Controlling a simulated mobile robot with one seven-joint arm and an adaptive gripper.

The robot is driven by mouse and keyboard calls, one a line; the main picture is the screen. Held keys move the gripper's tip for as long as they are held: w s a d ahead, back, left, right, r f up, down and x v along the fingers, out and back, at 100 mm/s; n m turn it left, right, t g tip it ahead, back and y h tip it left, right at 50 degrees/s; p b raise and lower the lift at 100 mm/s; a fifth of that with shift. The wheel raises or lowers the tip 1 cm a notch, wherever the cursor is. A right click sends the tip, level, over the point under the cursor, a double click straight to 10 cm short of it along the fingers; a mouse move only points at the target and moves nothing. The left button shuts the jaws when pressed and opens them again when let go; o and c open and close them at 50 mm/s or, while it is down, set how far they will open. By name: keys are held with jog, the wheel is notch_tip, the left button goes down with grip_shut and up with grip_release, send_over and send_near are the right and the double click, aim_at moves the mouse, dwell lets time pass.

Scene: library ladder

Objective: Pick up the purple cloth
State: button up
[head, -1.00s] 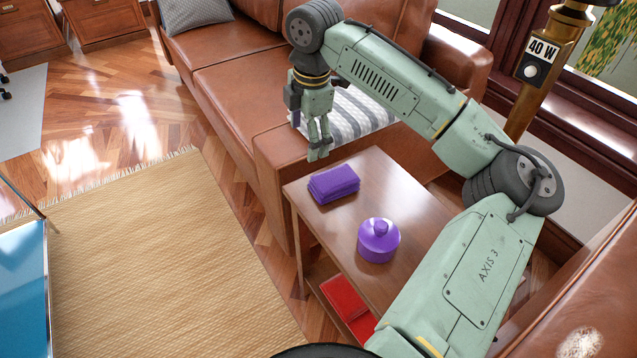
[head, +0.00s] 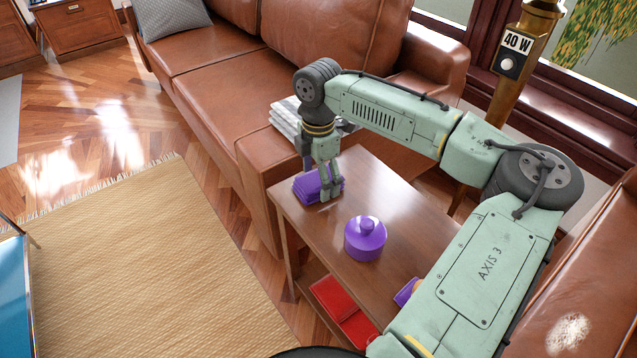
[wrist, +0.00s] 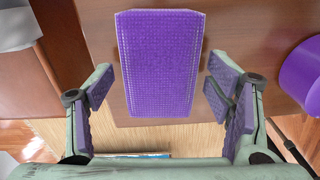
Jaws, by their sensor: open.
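In the wrist view my gripper (wrist: 162,92) is open, with one finger on each side of the cloth and gaps on both sides. Whether the fingers touch the table cannot be told.
A round purple lidded pot (head: 365,240) stands on the table, near the cloth; its edge shows in the wrist view (wrist: 303,75). Red items (head: 335,300) lie on the lower shelf. A brown leather sofa (head: 215,100) with a striped grey blanket (head: 287,117) stands behind.

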jog(key=shift+f, duration=0.25)
jog(key=shift+c, duration=0.5)
jog(key=c, duration=1.1)
jog(key=shift+r, duration=0.1)
jog(key=shift+c, duration=0.2)
notch_tip(320, 180, up, 10)
jog(key=shift+f, duration=0.1)
